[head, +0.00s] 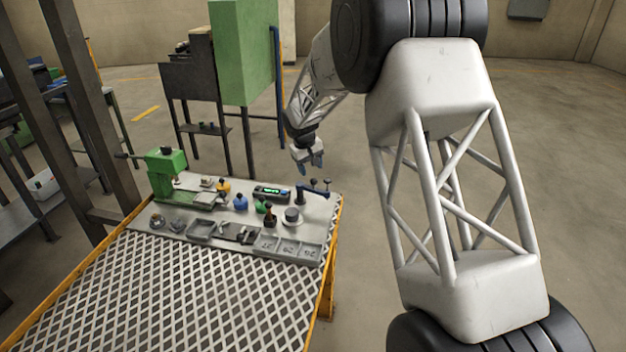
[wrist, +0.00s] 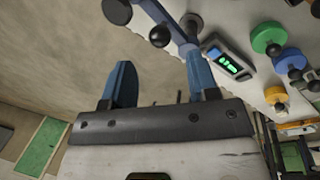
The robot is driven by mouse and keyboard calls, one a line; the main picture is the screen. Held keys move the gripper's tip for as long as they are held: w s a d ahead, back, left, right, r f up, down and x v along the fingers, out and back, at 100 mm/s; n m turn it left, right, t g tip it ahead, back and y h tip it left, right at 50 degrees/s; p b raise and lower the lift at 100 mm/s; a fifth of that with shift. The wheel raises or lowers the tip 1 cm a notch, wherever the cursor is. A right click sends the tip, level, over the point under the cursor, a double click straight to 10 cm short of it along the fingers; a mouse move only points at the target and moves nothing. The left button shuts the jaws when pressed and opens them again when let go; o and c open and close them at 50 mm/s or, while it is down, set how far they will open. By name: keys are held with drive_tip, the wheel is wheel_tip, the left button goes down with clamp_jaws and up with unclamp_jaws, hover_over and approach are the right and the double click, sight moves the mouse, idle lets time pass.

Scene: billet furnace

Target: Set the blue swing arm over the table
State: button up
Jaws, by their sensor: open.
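The blue swing arm (head: 316,193) is at the far right corner of the table (head: 180,295). It is a thin blue bar with black knobs, reaching towards the table's right edge. In the wrist view the blue swing arm (wrist: 157,14) crosses the top, with dark round knobs on and beside it. My gripper (head: 309,160) hangs just beyond the table's far right corner, close to the swing arm. In the wrist view my gripper (wrist: 158,62) has its two blue fingers spread, with nothing between them. The right finger overlaps the bar's near end; contact cannot be told.
A display box (head: 271,192) with green digits stands left of the swing arm. Blue (head: 240,203) and yellow (head: 223,186) knobs, a green machine (head: 166,172) and grey trays (head: 290,247) share the panel. A green cabinet (head: 245,55) stands behind. Floor right of the table is clear.

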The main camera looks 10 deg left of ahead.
sight(313, 179)
drive_tip(key=shift+w+d+f, duration=0.1)
drive_tip(key=shift+d+f, duration=0.05)
drive_tip(key=shift+f, duration=0.8)
drive_tip(key=shift+w+d+f, duration=0.1)
drive_tip(key=shift+w+f, duration=0.05)
drive_tip(key=shift+f, duration=0.75)
drive_tip(key=shift+w+d+f, duration=0.1)
drive_tip(key=shift+d+f, duration=0.05)
drive_tip(key=shift+f, duration=0.8)
drive_tip(key=shift+c, duration=0.4)
clamp_jaws()
